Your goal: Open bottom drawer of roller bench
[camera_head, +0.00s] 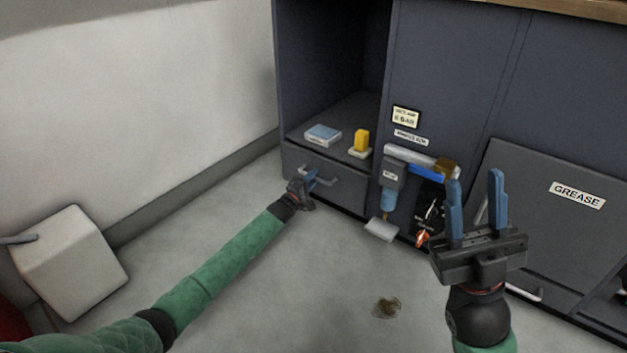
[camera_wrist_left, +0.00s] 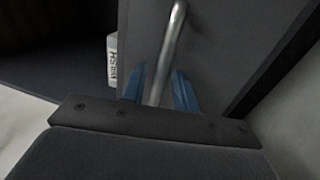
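The bottom drawer (camera_head: 345,190) is a dark grey front below an open compartment of the roller bench, and looks closed. Its metal bar handle (camera_head: 327,181) also shows in the left wrist view (camera_wrist_left: 172,45). My left gripper (camera_head: 312,180) is at the left part of this handle. In the left wrist view its blue fingers (camera_wrist_left: 160,92) stand apart on either side of the bar, with a small gap visible on both sides. Whether either finger touches the bar is unclear. My right gripper (camera_head: 476,205) is open and empty, raised in front of the bench at right.
A blue-topped box (camera_head: 322,135) and a yellow item (camera_head: 362,141) sit in the compartment above the drawer. A filter unit with a blue bowl (camera_head: 388,200) is right of the drawer. A panel marked GREASE (camera_head: 577,195) leans further right. A pale box (camera_head: 68,262) stands left.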

